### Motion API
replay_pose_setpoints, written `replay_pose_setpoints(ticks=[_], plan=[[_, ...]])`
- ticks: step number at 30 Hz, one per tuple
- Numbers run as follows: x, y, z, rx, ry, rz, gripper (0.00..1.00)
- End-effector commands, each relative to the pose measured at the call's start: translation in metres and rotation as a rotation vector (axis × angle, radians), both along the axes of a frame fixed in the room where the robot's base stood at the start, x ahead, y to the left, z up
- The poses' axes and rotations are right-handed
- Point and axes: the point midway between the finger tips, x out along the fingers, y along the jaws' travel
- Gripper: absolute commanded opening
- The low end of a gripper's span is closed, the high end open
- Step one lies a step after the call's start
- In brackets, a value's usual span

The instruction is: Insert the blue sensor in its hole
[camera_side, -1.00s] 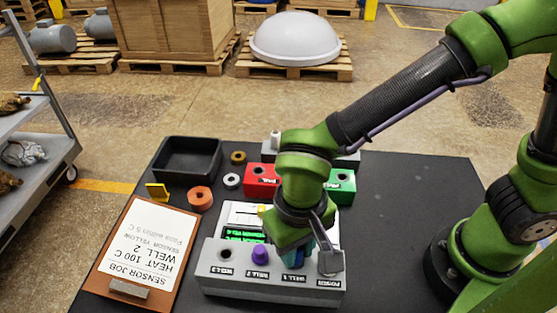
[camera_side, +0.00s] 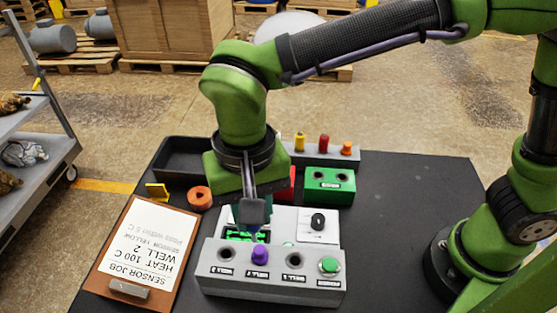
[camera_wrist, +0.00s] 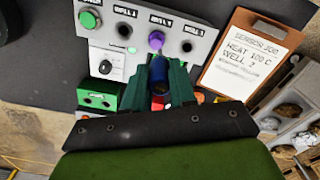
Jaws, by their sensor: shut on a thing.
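My gripper (camera_side: 251,222) is above the back of the grey well unit (camera_side: 225,283), shut on the blue sensor. The blue sensor (camera_wrist: 158,82) shows between the green fingers (camera_wrist: 160,88) in the wrist view; in the side view it is mostly hidden by the gripper. A purple sensor (camera_side: 260,252) stands in the Well 2 hole. The Well 1 hole (camera_side: 293,260) and Well 3 hole (camera_side: 226,254) look empty. A green block (camera_side: 330,185) with two empty-looking holes stands behind the unit. A red block (camera_side: 292,184) is mostly hidden by my gripper.
A grey rack (camera_side: 347,158) holds yellow, red and orange sensors at the back. A black tray (camera_side: 172,160), an orange ring (camera_side: 199,197) and a clipboard (camera_side: 138,245) lie to the left. The mat's right side (camera_side: 410,210) is clear.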

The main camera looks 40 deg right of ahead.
Motion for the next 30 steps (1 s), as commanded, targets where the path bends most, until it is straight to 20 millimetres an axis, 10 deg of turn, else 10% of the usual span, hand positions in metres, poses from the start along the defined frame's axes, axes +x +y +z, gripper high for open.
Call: replay_pose_setpoints(ticks=[9, 30], plan=[[0.038, 0.036, -0.018, -0.003, -0.002, -0.179, 0.00], [0.039, 0.037, -0.041, -0.002, -0.002, -0.184, 0.00]])
